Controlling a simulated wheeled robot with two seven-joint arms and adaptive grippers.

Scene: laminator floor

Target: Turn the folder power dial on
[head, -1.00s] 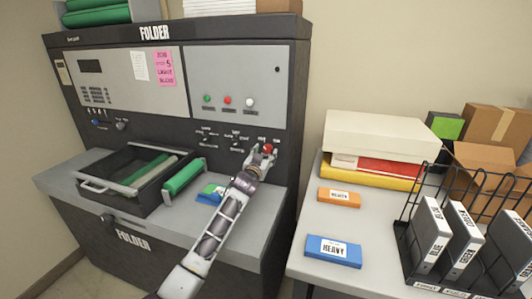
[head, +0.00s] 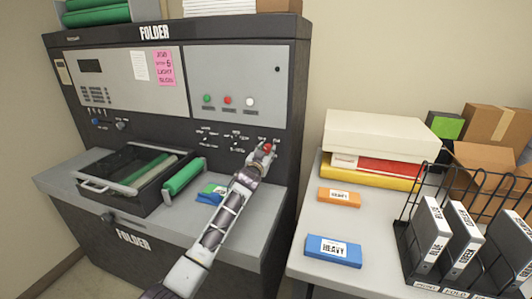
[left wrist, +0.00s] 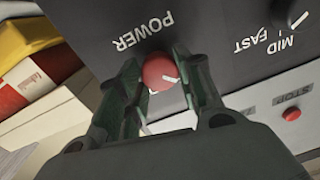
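The folder power dial is a red round knob (head: 267,147) at the lower right of the folder's dark panel. In the left wrist view the red dial (left wrist: 159,71) has a white pointer line and sits beside the word POWER, which appears upside down. My left gripper (head: 264,153) is at the dial. In the left wrist view its two dark green fingers (left wrist: 160,80) flank the dial closely on both sides and look shut on it. The dial's sides are partly hidden by the fingertips. My right gripper is not in view.
A MID/FAST knob (left wrist: 290,18) and a red STOP button (left wrist: 291,113) are near the dial. Green, red and white buttons (head: 228,100) sit above. An open tray (head: 128,178) is at left. A table with boxes (head: 375,140) and a file rack (head: 455,245) stands right.

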